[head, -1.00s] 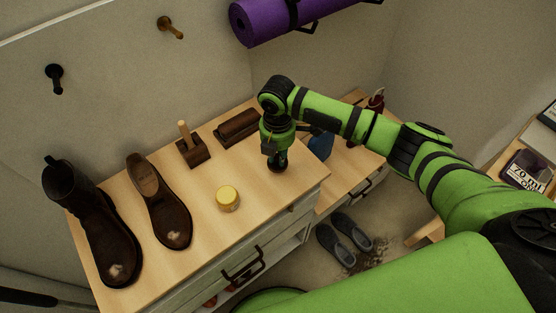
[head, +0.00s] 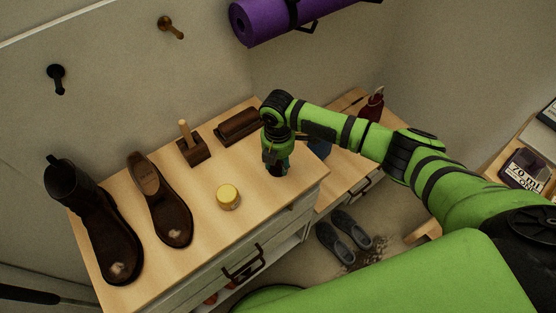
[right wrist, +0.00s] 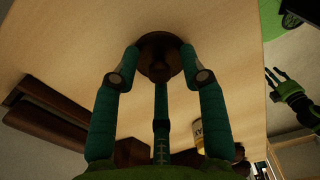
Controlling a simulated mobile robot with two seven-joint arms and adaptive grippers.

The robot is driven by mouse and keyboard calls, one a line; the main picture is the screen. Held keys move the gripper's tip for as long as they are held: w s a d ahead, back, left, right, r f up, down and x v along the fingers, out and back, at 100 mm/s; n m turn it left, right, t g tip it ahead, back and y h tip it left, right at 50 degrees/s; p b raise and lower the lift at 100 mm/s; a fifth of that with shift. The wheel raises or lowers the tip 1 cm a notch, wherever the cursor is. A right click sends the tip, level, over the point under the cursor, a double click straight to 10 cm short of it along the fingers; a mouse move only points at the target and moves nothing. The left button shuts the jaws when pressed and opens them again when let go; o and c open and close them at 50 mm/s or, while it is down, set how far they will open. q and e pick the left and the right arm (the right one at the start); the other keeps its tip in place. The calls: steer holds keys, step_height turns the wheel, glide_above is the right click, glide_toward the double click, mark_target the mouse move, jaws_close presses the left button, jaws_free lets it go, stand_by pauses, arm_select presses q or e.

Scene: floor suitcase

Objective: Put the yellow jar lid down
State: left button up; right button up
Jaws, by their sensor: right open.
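The yellow jar lid (head: 228,192) sits on top of a small pale jar on the dresser top. The jar (right wrist: 198,133) also shows in the right wrist view, partly hidden behind one of my fingers. My right gripper (head: 277,168) points down over the dresser, right of the jar and apart from it. In the right wrist view my right gripper (right wrist: 160,75) is open, its teal fingers spread near a dark brown round object (right wrist: 158,48). I cannot tell if they touch it. My left gripper (right wrist: 272,84) shows small at the right edge there, fingers apart.
A tall boot (head: 92,225), a low shoe (head: 160,200), a wooden-handled brush (head: 192,148) and a dark brown block-shaped brush (head: 238,127) stand left and behind. Bare dresser top (head: 205,255) lies in front of the jar. Grey shoes (head: 343,238) are on the floor.

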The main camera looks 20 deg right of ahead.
mark_target(278, 163)
step_height(278, 163, up, 12)
steer(key=b, duration=0.1)
steer(key=shift+r, duration=0.15)
stand_by(0.3)
stand_by(0.3)
